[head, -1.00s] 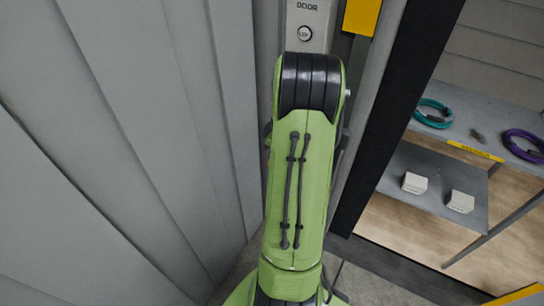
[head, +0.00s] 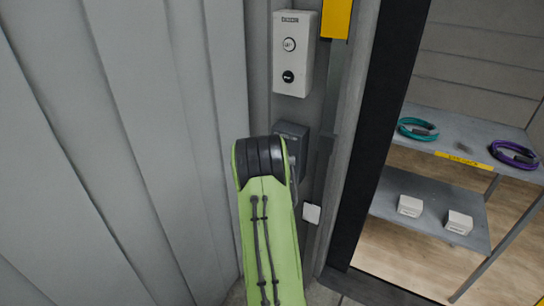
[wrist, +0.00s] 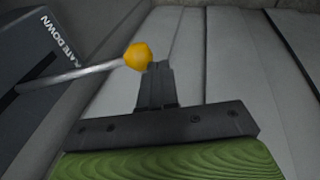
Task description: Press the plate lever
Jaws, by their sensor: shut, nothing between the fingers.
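A dark box (wrist: 35,60) at the left of the wrist view carries white lettering that ends in "ATE DOWN". A metal lever (wrist: 80,74) sticks out of its slot and ends in an orange-yellow knob (wrist: 138,56). My gripper (wrist: 158,66) has its fingers shut together and empty. The knob appears just left of and slightly above the fingertips; I cannot tell whether they touch. In the head view the dark box (head: 296,133) shows partly behind my green arm, which hides the lever and my gripper.
A pale box marked DOOR (head: 307,55) with two round buttons is mounted above the dark box. A ribbed grey wall (head: 110,150) fills the left. To the right, beyond a dark frame (head: 385,120), stands a shelf (head: 465,135) with coiled cables and small white boxes.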

